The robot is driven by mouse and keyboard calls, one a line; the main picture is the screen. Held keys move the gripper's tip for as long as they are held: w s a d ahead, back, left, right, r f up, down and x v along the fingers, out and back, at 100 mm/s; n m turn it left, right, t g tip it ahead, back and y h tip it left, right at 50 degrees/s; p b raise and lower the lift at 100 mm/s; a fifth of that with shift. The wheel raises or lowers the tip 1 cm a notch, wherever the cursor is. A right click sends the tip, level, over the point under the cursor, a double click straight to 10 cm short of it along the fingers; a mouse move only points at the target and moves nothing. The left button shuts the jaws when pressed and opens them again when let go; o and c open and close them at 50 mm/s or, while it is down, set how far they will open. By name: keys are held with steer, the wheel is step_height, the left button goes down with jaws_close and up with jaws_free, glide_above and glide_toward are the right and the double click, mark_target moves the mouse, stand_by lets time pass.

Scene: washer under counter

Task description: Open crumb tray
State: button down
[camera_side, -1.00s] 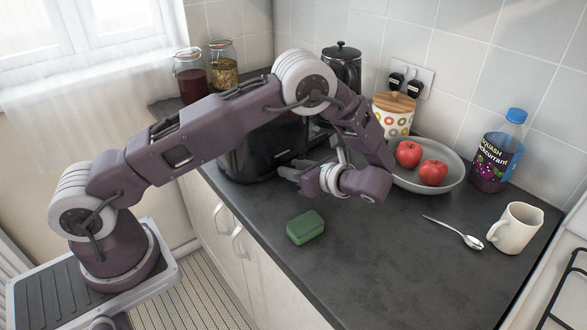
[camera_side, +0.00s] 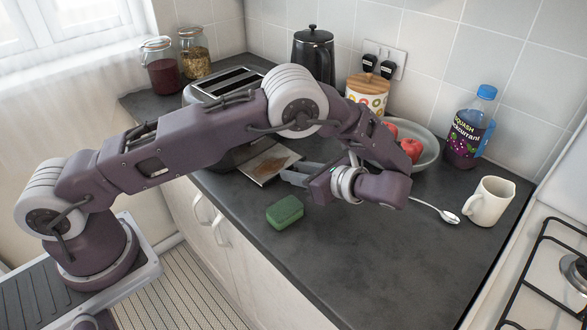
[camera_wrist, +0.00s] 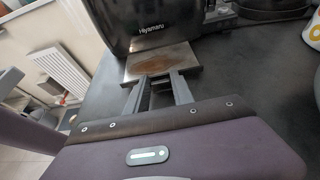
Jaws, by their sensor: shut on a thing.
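A black toaster (camera_side: 222,84) stands on the dark counter, partly hidden behind my arm in the side view. Its front shows in the wrist view (camera_wrist: 150,30). The crumb tray (camera_side: 270,163), a flat metal plate with brown crumbs, sticks out from the base of the toaster. It also shows in the wrist view (camera_wrist: 183,65), low on the toaster's front. My gripper (camera_side: 288,175) is at the tray's outer edge, its fingers reaching toward the toaster. In the wrist view the fingers (camera_wrist: 158,84) meet the tray's near edge and are shut on it. The exact grip point is small and partly hidden.
A green sponge (camera_side: 285,211) lies near the counter's front edge, close to my gripper. A spoon (camera_side: 436,211), a mug (camera_side: 489,202), a bottle (camera_side: 471,130) and a fruit bowl (camera_side: 428,153) stand to the right.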

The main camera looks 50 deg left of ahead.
steer(key=c, duration=1.1)
jaws_free()
steer(key=v, duration=0.7)
steer(key=shift+r, duration=0.1)
steer(key=s+a+r+n+h, duration=0.3)
steer(key=s+r+n+h, duration=0.15)
steer(key=r, duration=0.45)
steer(key=s+a+r+n+h, duration=0.4)
steer(key=s+r+h, duration=0.15)
steer(key=r, duration=0.25)
steer(key=s+n+t+h, duration=0.1)
steer(key=s+n+t, duration=0.1)
steer(key=s, duration=0.3)
steer(key=s+d+r+n+t+h, duration=0.1)
steer(key=s+n+t, duration=0.1)
steer(key=s+n, duration=0.2)
steer(key=s+n+t+h, duration=0.1)
steer(key=s+n+t, duration=0.1)
steer(key=s, duration=0.5)
steer(key=shift+d+r+n+h, duration=0.2)
steer(key=shift+n+h, duration=0.1)
steer(key=shift+n, duration=0.15)
